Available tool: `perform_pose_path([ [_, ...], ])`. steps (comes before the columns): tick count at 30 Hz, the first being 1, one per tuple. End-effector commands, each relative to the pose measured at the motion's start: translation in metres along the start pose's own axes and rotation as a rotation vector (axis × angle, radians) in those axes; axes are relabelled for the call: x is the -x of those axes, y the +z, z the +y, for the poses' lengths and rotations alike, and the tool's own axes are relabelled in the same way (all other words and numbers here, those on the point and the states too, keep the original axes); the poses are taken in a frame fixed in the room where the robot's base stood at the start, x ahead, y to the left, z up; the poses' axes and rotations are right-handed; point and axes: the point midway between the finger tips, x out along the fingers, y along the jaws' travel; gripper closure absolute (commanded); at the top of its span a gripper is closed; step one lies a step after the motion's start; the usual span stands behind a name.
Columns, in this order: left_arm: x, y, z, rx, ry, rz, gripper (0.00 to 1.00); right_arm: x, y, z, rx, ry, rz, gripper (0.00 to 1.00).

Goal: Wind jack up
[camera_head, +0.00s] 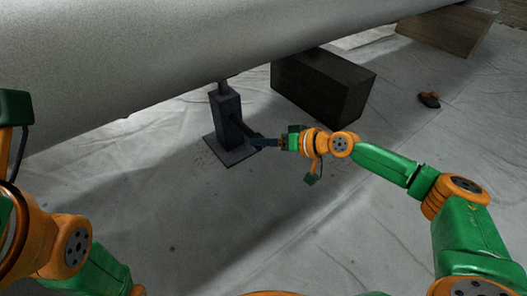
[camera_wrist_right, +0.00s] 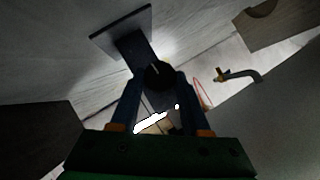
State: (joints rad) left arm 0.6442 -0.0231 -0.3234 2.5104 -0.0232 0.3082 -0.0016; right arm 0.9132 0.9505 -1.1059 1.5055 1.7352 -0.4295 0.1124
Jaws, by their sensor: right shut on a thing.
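The jack (camera_head: 227,115) stands upright on its square base plate (camera_head: 222,152), left of the picture's middle, its top under a large grey cylinder (camera_head: 200,50). My right gripper (camera_head: 264,143) reaches in from the right, low beside the jack. In the right wrist view, the gripper (camera_wrist_right: 160,92) has its two blue fingers on either side of a dark rounded part (camera_wrist_right: 159,75) of the jack, which looks like its crank. The jack's plate (camera_wrist_right: 112,30) shows beyond. My left arm shows at the left edge, but its fingertips are not in view.
A dark block (camera_head: 318,88) stands right of the jack under the cylinder. A wooden block (camera_head: 440,32) is at the far right. A small orange and dark object (camera_head: 429,99) lies on the sheeted floor. The floor in front of the jack is clear.

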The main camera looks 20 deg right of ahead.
Motion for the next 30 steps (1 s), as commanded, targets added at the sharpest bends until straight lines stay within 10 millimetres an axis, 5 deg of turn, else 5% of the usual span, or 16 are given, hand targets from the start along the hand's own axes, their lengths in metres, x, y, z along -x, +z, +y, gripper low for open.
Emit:
perform_pose_path([
  [3,-0.001,0.0,0.0,0.0,0.0,0.0,0.29,0.001,-0.001,0.001,0.001,0.004,0.001,1.0],
  [4,-0.002,0.0,0.0,0.0,0.0,0.0,0.29,0.001,-0.001,0.001,0.001,0.004,0.001,0.46],
  [7,-0.002,0.0,0.0,0.0,0.0,0.0,0.29,0.001,-0.001,0.0,0.001,0.004,0.0,0.22],
  [16,-0.003,0.001,-0.001,0.0,0.0,0.0,0.29,0.003,-0.001,0.0,0.001,0.003,0.0,0.22],
  [30,-0.01,0.003,-0.002,0.0,0.0,0.0,0.29,0.066,0.001,0.002,0.0,0.006,-0.001,0.22],
])
